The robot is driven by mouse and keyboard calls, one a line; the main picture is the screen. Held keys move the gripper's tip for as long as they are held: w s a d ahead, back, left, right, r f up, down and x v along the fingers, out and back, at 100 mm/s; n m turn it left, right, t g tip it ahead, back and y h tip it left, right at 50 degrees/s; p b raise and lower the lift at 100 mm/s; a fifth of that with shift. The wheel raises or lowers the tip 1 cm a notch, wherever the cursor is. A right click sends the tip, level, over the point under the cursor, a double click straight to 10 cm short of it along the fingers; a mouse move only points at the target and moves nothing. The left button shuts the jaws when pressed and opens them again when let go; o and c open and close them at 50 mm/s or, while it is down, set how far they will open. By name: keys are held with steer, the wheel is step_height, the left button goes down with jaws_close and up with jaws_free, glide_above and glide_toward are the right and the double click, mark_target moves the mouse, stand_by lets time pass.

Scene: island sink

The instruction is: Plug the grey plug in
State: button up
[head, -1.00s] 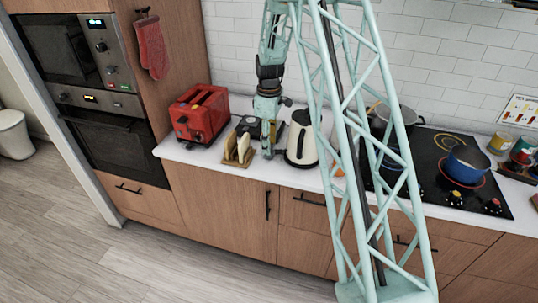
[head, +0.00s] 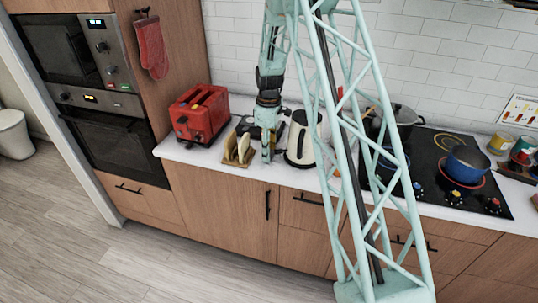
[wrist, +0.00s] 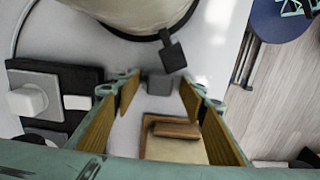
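My gripper (wrist: 160,92) is open and points down over the white counter between the kettle and the toast rack. Its tips also show in the head view (head: 268,156). In the wrist view a small grey block, seemingly the grey plug (wrist: 158,84), appears between the fingertips. I cannot tell whether the fingers reach down around it; no contact is clear. A black and grey socket block (wrist: 60,78) lies left of the fingers. A white plug (wrist: 28,99) sits on it, and a smaller white piece (wrist: 77,102) is at its right part.
The kettle (head: 301,138) stands close right of my gripper in the head view. The wooden toast rack (head: 238,150) with bread is close on its left. The red toaster (head: 200,115) is farther left. Pots and a stove (head: 430,160) are to the right.

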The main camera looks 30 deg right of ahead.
steer(key=shift+c, duration=0.7)
steer(key=c, duration=0.8)
steer(key=shift+r, duration=0.15)
step_height(320, 180, up, 10)
steer(key=shift+f, duration=0.15)
steer(key=shift+w, duration=0.1)
